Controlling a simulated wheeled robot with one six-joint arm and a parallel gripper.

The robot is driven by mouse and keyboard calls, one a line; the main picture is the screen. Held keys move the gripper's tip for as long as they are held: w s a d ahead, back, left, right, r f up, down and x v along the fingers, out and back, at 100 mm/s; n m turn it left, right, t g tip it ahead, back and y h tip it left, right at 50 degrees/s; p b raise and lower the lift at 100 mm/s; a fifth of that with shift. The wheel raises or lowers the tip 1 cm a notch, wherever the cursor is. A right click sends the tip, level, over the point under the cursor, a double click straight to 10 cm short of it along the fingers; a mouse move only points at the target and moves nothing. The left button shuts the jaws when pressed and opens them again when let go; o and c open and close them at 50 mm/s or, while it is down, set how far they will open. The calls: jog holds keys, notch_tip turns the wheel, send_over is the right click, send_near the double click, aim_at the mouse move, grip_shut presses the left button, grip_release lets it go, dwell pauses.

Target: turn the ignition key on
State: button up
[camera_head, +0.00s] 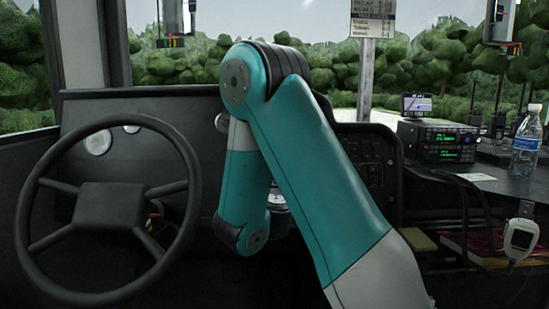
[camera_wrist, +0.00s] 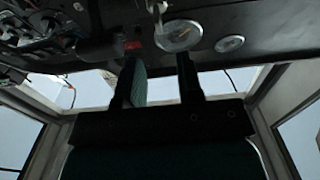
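My gripper (camera_wrist: 160,72) shows in the wrist view with its two dark fingers apart and nothing visible between them. The fingertips point toward the dashboard (camera_wrist: 275,25) at the top of that view. A dark rounded part (camera_wrist: 100,48) with a red patch (camera_wrist: 133,45) lies just beyond the left finger; I cannot tell whether they touch. I cannot make out the ignition key for certain in either view. In the head view the gripper is hidden behind my teal arm, which reaches toward the dashboard (camera_head: 95,110) right of the steering wheel (camera_head: 115,195).
Gauges (camera_wrist: 178,35) line the dashboard in the wrist view. In the head view, red and yellow wires (camera_head: 152,218) show behind the wheel. At right are a radio unit (camera_head: 440,143), a water bottle (camera_head: 525,145) and a hanging handset (camera_head: 521,240).

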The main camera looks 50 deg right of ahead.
jog(key=p+x, duration=0.5)
jog(key=x, duration=0.5)
jog(key=shift+d, duration=0.25)
jog(key=shift+w, duration=0.1)
